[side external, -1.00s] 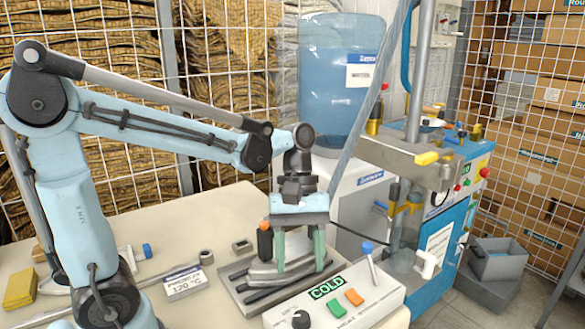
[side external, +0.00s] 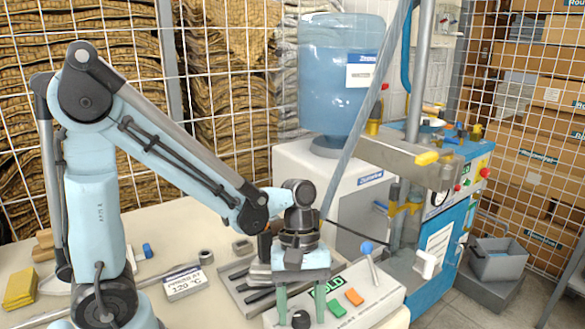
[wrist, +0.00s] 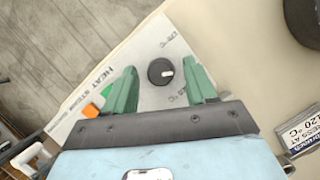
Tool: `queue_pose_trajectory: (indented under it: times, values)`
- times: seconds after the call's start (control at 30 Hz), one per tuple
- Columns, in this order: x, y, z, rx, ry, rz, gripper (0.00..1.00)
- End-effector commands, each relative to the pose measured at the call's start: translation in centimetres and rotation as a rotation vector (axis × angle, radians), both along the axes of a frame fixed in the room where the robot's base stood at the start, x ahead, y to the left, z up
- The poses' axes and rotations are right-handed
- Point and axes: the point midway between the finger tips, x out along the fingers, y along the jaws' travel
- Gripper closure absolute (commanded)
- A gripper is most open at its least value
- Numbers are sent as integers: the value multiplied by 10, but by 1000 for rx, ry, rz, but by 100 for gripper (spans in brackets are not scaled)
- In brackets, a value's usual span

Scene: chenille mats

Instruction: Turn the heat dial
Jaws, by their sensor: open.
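The heat dial (side external: 300,319) is a small black knob at the near left end of the white control panel (side external: 380,299). In the wrist view the dial (wrist: 160,71) has a white mark on its right side. My gripper (side external: 301,311) is open and empty, pointing down over that end of the panel. In the wrist view its green fingers (wrist: 161,70) stand on either side of the dial, with a gap on each side. I cannot tell how far the fingertips are above the panel.
A green button (side external: 336,309), an orange button (side external: 354,296) and a blue-tipped lever (side external: 367,249) are on the panel. A dark slotted metal plate (side external: 236,293) lies behind my gripper. A card reading 120 °C (side external: 184,285) lies left. A water bottle (side external: 338,75) stands behind.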

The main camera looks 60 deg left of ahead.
Motion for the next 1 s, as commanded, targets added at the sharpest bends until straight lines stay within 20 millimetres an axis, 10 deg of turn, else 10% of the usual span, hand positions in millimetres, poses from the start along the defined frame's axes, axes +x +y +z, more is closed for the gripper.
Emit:
queue_pose_trajectory:
  times: [0.13,0.5,1.0]
  values:
    - [0,0,0,0,0,0,45]
    - [0,0,0,0,0,0,98]
    - [1,-1,0,1,2,-163,99]
